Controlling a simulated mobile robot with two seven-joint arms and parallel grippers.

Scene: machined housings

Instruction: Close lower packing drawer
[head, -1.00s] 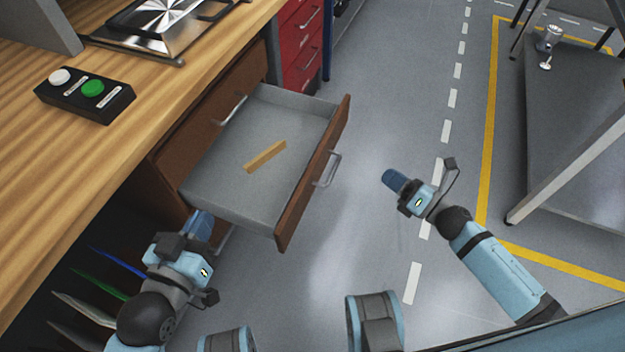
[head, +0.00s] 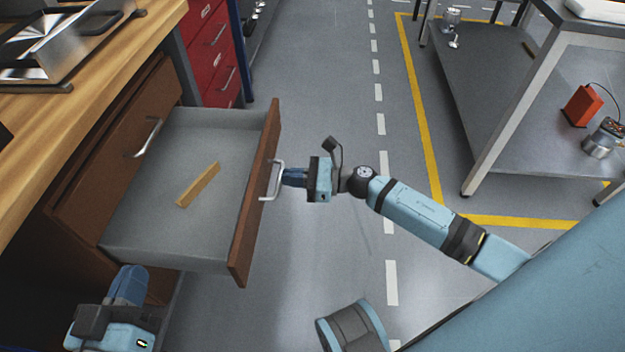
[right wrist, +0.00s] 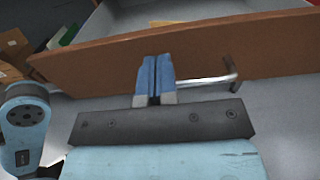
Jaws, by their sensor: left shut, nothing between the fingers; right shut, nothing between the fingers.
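The lower packing drawer (head: 165,235) is pulled out, its brown front (head: 254,205) facing right with a silver handle (head: 272,182). A light wooden bar (head: 198,184) lies inside it. My right gripper (head: 285,177) is shut and empty, its blue fingertips at the handle in the head view. In the right wrist view the fingers (right wrist: 154,75) point at the brown front (right wrist: 100,62), with the handle (right wrist: 205,80) beside them; whether they touch I cannot tell. My left gripper (head: 133,270) is shut and empty, near the drawer's near side.
A closed upper drawer with a handle (head: 150,138) sits above, under the wooden worktop (head: 100,80). A red drawer cabinet (head: 215,50) stands beyond. A grey metal table (head: 490,100) stands at the right.

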